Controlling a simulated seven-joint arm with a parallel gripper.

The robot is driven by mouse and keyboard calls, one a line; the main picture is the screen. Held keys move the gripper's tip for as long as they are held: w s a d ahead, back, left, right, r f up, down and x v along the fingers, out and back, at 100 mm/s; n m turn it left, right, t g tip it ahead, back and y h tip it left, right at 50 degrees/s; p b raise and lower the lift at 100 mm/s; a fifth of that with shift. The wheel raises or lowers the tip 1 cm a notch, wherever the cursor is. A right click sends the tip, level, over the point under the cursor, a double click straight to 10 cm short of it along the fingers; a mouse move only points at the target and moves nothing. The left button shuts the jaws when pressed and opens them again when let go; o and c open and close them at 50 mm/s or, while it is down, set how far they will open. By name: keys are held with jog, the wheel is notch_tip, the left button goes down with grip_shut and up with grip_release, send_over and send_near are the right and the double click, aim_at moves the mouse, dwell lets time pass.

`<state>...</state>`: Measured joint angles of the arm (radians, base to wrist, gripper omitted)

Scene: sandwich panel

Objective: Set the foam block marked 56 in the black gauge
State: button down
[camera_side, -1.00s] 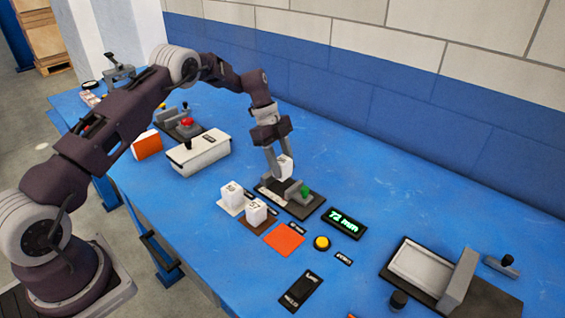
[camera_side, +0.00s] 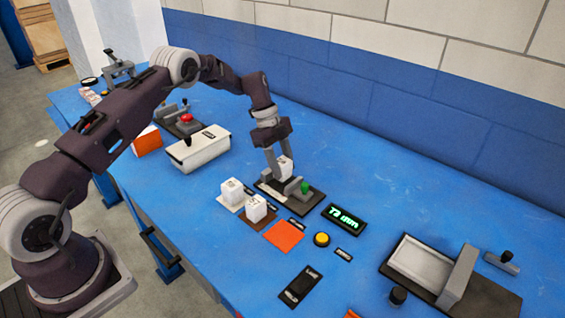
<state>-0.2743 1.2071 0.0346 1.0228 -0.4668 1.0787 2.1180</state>
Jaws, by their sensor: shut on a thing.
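My gripper (camera_side: 279,166) is shut on a white foam block (camera_side: 287,168); the mark on the block is too small to read. The held block is upright at the black gauge (camera_side: 308,203), between or just above its grey jaws; I cannot tell whether it touches the gauge's base. The gauge has a green knob (camera_side: 305,187) at its right side. My fingers hide part of the block and the gauge's back left.
Two white blocks stand left of the gauge, one on a white pad (camera_side: 226,204), one (camera_side: 256,208) on a brown pad. An orange pad (camera_side: 284,235) is empty. A display (camera_side: 343,217) seems to read 72 mm. A yellow button (camera_side: 321,239) stands nearby.

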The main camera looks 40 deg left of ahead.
dwell(0.4)
jog(key=shift+f, duration=0.7)
jog(key=shift+f, duration=0.2)
dwell(0.4)
jog(key=shift+f, duration=0.3)
jog(key=shift+c, duration=2.2)
grip_release()
